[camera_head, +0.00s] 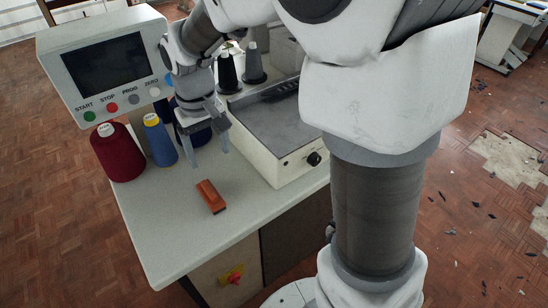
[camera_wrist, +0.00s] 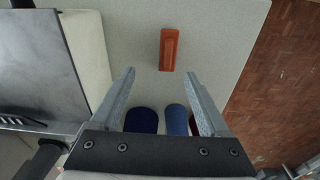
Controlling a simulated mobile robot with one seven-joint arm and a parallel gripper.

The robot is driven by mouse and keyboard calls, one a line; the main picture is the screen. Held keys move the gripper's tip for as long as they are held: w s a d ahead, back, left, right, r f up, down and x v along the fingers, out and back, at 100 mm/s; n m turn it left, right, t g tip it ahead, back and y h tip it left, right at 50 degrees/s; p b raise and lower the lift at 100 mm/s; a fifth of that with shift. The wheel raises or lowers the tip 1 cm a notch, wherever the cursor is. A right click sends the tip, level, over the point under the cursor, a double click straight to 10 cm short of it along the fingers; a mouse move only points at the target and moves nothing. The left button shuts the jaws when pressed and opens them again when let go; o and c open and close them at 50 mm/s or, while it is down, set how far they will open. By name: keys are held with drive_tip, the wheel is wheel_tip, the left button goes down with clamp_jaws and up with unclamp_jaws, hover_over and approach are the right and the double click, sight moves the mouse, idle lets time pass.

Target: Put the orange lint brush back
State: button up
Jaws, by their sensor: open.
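The orange lint brush (camera_head: 210,196) lies on the pale tabletop, near its front edge and left of the grey-topped machine. It also shows in the wrist view (camera_wrist: 169,49), beyond my fingertips and a little right of centre. My gripper (camera_head: 209,160) is open and empty above the table, behind the brush in the head view. Its two grey fingers (camera_wrist: 159,84) are spread wide in the wrist view, and nothing is between their tips. The brush is apart from both fingers.
Red (camera_head: 117,152) and blue (camera_head: 159,140) thread cones stand left of my gripper, below the control panel (camera_head: 105,68). Black (camera_head: 227,72) and grey (camera_head: 254,63) cones stand behind. The boxy machine (camera_head: 276,122) takes up the table's right side. The front left tabletop (camera_head: 160,235) is clear.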

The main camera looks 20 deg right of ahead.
drive_tip(key=s+d+r+m+t, duration=0.1)
drive_tip(key=s+d+r+t, duration=0.1)
drive_tip(key=s+d+r, duration=0.3)
drive_tip(key=s+d+r+m+t, duration=0.1)
drive_tip(key=s+d+r, duration=0.4)
drive_tip(key=s, duration=0.7)
drive_tip(key=shift+m+t, duration=0.4)
drive_tip(key=shift+t, duration=0.5)
drive_tip(key=shift+d, duration=0.1)
